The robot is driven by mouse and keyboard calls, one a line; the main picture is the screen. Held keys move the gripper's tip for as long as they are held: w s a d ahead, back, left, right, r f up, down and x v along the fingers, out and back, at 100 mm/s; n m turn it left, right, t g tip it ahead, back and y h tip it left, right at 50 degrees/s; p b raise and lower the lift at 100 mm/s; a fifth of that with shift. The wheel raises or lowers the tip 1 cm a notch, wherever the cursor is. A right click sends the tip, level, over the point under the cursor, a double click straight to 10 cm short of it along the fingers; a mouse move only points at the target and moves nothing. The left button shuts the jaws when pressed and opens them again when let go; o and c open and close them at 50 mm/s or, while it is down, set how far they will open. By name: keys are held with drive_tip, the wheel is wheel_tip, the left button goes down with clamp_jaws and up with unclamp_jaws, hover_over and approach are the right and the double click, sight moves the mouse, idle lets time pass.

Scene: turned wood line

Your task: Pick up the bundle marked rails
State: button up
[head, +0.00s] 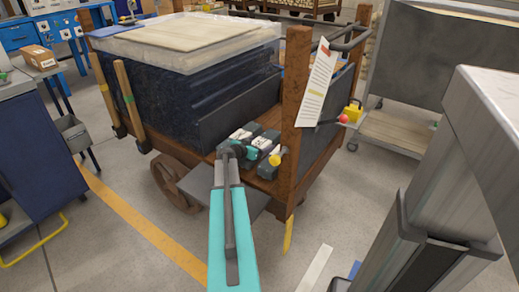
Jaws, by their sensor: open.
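Several small dark bundles with pale labels lie in a row on the cart's wooden deck: one at the back (247,131), one in the middle (265,143) and one at the front right (269,168). The labels are too small to read, so I cannot tell which is marked rails. My gripper (243,152), small and dark with teal parts at the end of my teal arm, is over the left side of these bundles. It is open and holds nothing that I can see. Its fingertips are hard to make out, and I cannot tell whether it touches a bundle.
The wooden cart (213,156) has upright posts; the near right post (295,110) carries a hanging paper tag (316,85). A dark plastic-covered stack (160,90) fills the deck behind the bundles. A grey trolley (395,130) stands right.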

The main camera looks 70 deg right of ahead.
sight(260, 143)
drive_tip(key=c, duration=1.6)
drive_tip(key=shift+r, duration=0.15)
drive_tip(key=shift+r+p, duration=0.3)
drive_tip(key=shift+r, duration=0.55)
wheel_tip(260, 143, up, 2)
drive_tip(key=shift+a+r+p, duration=0.1)
drive_tip(key=shift+p, duration=0.2)
drive_tip(key=w+a, duration=0.1)
drive_tip(key=a, duration=0.4)
drive_tip(key=w+a, duration=0.2)
drive_tip(key=a, duration=0.4)
drive_tip(key=w+a, duration=0.1)
drive_tip(key=a, duration=0.5)
drive_tip(key=shift+w+a+f+p, duration=0.15)
drive_tip(key=shift+w+f+p, duration=0.15)
drive_tip(key=shift+p, duration=0.05)
